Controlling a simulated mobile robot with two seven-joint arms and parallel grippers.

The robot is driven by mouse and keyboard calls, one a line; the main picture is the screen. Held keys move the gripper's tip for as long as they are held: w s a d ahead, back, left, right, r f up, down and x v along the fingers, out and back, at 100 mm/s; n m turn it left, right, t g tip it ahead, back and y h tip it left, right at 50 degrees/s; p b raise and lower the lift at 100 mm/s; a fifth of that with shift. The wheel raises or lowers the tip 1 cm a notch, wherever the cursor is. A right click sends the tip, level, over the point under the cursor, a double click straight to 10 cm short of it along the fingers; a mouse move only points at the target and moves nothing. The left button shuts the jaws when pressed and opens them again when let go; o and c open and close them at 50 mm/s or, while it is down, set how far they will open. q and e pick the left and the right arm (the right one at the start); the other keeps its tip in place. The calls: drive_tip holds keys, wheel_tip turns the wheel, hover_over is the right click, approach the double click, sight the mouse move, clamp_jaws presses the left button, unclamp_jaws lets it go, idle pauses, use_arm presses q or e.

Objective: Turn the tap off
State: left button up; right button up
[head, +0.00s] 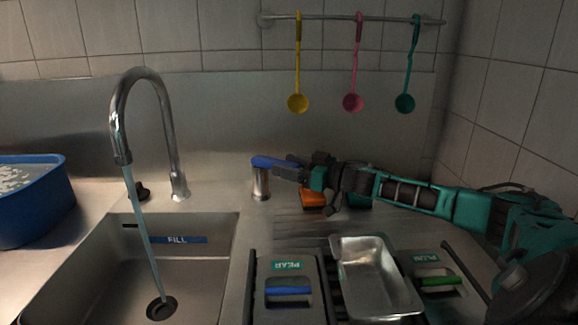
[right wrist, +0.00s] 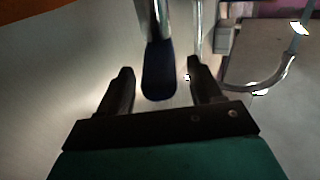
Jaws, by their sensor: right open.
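The chrome gooseneck tap (head: 145,75) stands behind the sink at left, and a stream of water (head: 146,235) runs from its spout to the drain. A short metal post with a blue lever (head: 262,161) stands right of the sink. My right gripper (head: 282,169) reaches in from the right and is at the lever. In the right wrist view, the open fingers (right wrist: 160,72) stand on either side of the dark blue lever (right wrist: 158,78), with gaps visible on both sides. My left gripper is not in view.
A blue tub (head: 38,205) stands left of the sink (head: 190,262). A metal tray (head: 372,275) sits in front of my right arm, between lids marked PEAR (head: 288,266) and PLUM (head: 427,260). An orange item (head: 313,199) lies under my arm. Ladles hang from a rail (head: 350,18).

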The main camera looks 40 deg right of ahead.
drive_tip(key=shift+w, duration=0.2)
drive_tip(key=shift+c, duration=0.3)
clamp_jaws()
idle(0.3)
